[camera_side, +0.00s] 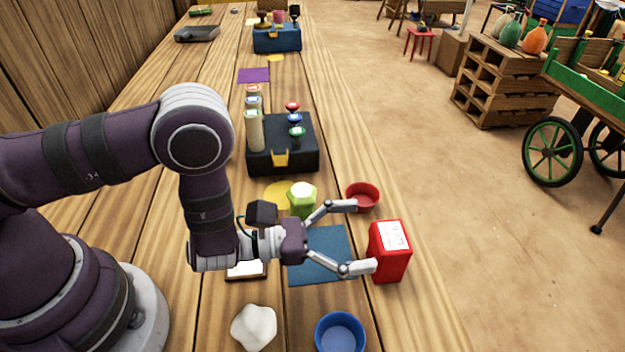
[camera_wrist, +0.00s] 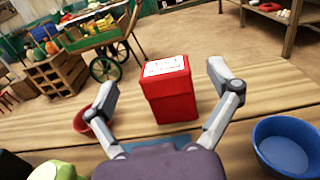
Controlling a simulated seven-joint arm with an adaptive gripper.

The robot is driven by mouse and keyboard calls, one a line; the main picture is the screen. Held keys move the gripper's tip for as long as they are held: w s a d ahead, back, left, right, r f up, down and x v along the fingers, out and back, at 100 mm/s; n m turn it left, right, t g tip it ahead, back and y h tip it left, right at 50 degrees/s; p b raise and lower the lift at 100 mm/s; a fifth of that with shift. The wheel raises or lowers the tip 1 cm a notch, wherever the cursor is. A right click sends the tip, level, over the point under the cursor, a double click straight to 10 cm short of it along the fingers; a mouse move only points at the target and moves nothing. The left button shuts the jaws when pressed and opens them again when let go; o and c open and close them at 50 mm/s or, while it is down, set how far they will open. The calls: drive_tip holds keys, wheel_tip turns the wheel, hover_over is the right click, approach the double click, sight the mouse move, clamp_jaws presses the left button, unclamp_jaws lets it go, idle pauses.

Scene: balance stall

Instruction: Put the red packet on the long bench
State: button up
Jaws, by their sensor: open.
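The red packet (camera_side: 389,252) stands upright on the long bench (camera_side: 420,300), near its right edge, with a white label on it. In the wrist view the red packet (camera_wrist: 170,92) stands ahead, between my two fingers. My gripper (camera_side: 365,236) is open, with its fingers spread wide and pointing toward the packet. In the side view the near fingertip is close to the packet's left side; I cannot tell whether it touches. In the wrist view my gripper (camera_wrist: 162,92) shows a gap on both sides of the packet.
A red bowl (camera_side: 362,198) and a blue bowl (camera_side: 340,333) stand either side of the packet. The bench edge is just beyond the packet.

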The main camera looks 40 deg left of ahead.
drive_tip(key=w+a+r+n+t+y, duration=0.1)
drive_tip(key=w+a+r+n+y, duration=0.45)
drive_tip(key=n, duration=0.65)
drive_tip(key=w+a+r+n+t+y, duration=0.1)
drive_tip(key=w+a+r+n+y, duration=0.2)
drive_tip(key=a+r+n+y, duration=0.55)
drive_tip(key=s+a+n+g, duration=0.3)
drive_tip(key=s+n+g, duration=0.1)
drive_tip(key=s+n, duration=0.6)
drive_tip(key=s+a+n+g+h, duration=0.1)
drive_tip(key=s+n+g, duration=0.4)
drive_tip(key=s+n, duration=0.5)
drive_tip(key=a+n, duration=0.1)
drive_tip(key=n, duration=0.3)
drive_tip(key=shift+s+a+r, duration=0.15)
drive_tip(key=shift+a, duration=0.25)
